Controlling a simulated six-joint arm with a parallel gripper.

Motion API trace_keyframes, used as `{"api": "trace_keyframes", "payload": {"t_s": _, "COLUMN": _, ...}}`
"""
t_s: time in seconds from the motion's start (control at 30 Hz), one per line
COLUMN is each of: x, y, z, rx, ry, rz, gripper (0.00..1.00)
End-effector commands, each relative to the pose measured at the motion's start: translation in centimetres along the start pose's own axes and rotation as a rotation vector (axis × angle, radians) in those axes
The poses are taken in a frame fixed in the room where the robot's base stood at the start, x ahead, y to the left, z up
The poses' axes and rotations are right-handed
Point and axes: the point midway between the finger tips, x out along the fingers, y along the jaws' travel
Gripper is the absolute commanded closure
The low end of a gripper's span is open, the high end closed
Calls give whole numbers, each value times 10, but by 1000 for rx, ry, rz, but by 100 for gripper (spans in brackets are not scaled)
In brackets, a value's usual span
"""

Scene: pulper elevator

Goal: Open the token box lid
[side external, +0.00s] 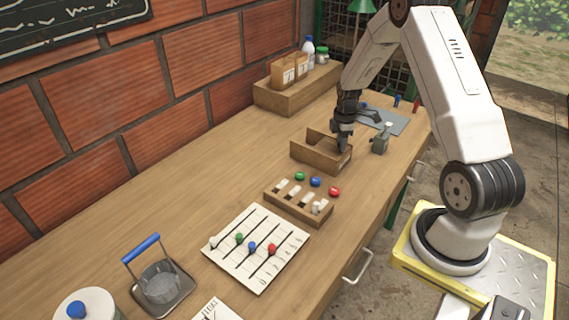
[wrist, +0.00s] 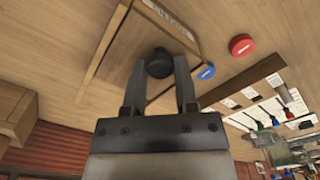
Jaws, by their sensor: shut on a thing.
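The token box (side external: 305,160) is a small wooden box on the bench in the side view. Its hollow inside shows in part, and a wooden panel stands up at its back. My gripper (side external: 343,147) points down at the box's right end. In the wrist view, my gripper (wrist: 159,66) is shut on a dark round knob (wrist: 158,62), with a finger on each side of it. The knob lies over the wooden box (wrist: 182,24), which bears a partly readable label. My gripper hides part of the box, so I cannot tell exactly how the lid sits.
Green, blue and red tokens (side external: 316,182) lie near a slotted wooden rack (side external: 297,205) in front of the box. A marked white board (side external: 257,250) lies nearer. A grey mat (side external: 388,122) and small clamp (side external: 380,142) stand to the right. A wooden shelf (side external: 275,98) is behind.

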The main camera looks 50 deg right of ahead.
Motion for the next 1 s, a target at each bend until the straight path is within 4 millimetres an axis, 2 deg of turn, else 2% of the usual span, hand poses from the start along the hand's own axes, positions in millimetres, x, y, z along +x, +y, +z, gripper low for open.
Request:
{"api": "trace_keyframes", "payload": {"t_s": 0.47, "x": -1, "y": 4, "z": -4, "rx": -1, "ry": 0, "rz": 2, "gripper": 100}}
{"api": "trace_keyframes", "payload": {"t_s": 1.0, "x": -1, "y": 49, "z": -47, "rx": -2, "ry": 0, "rz": 4, "gripper": 100}}
